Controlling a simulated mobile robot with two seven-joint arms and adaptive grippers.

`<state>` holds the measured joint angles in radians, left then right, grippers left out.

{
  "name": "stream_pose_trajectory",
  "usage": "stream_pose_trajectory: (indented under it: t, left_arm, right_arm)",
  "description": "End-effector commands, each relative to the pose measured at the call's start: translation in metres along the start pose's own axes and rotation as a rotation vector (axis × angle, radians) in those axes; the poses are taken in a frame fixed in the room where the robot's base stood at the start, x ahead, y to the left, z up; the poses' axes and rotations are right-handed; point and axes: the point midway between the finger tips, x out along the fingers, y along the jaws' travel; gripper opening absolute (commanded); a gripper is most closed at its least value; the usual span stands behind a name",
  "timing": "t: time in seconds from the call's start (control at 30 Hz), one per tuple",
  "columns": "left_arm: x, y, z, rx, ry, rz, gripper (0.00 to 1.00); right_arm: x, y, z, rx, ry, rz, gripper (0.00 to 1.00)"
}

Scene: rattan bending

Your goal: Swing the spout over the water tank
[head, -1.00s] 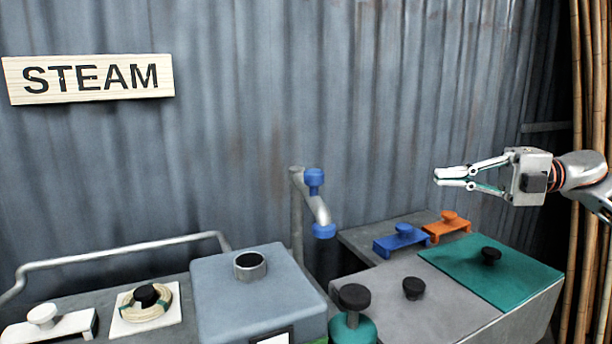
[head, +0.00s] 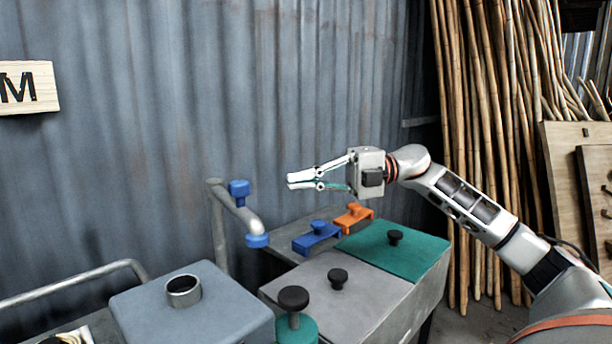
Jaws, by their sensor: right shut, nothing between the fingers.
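The spout (head: 235,209) is a grey bent pipe on an upright post, with a blue knob (head: 239,191) on it and a blue tip (head: 257,240). Its tip hangs at the back left corner of the grey bench unit, beside the grey lid. The water tank is not labelled; it may be the blue-grey box (head: 190,310) with a round neck (head: 184,290), or the grey-lidded unit (head: 335,295). My right gripper (head: 290,181) is shut and empty in the air, to the right of the blue knob and apart from it. My left gripper is not in view.
A teal container with a black knob (head: 293,299) stands in front. Bamboo poles (head: 480,140) lean at right. A metal rail (head: 80,282) runs at left.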

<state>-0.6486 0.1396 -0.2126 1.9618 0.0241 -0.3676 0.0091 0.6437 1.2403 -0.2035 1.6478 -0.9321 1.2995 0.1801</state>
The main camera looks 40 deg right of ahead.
Motion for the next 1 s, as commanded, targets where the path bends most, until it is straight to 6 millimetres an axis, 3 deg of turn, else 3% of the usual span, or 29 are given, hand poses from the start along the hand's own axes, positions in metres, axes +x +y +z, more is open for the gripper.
stream_pose_trajectory:
  t: [0.3, 0.5, 1.0]
  left_arm:
    - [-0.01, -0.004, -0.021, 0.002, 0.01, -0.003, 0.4]
    - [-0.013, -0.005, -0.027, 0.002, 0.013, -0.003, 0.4]
    - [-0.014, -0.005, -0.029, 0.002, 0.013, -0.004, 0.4]
  right_arm:
    - [0.062, 0.004, -0.001, -0.002, 0.003, 0.003, 0.0]
    - [0.087, 0.002, -0.001, -0.001, 0.002, 0.001, 0.0]
    - [0.097, 0.0, 0.0, 0.0, 0.0, -0.001, 0.0]
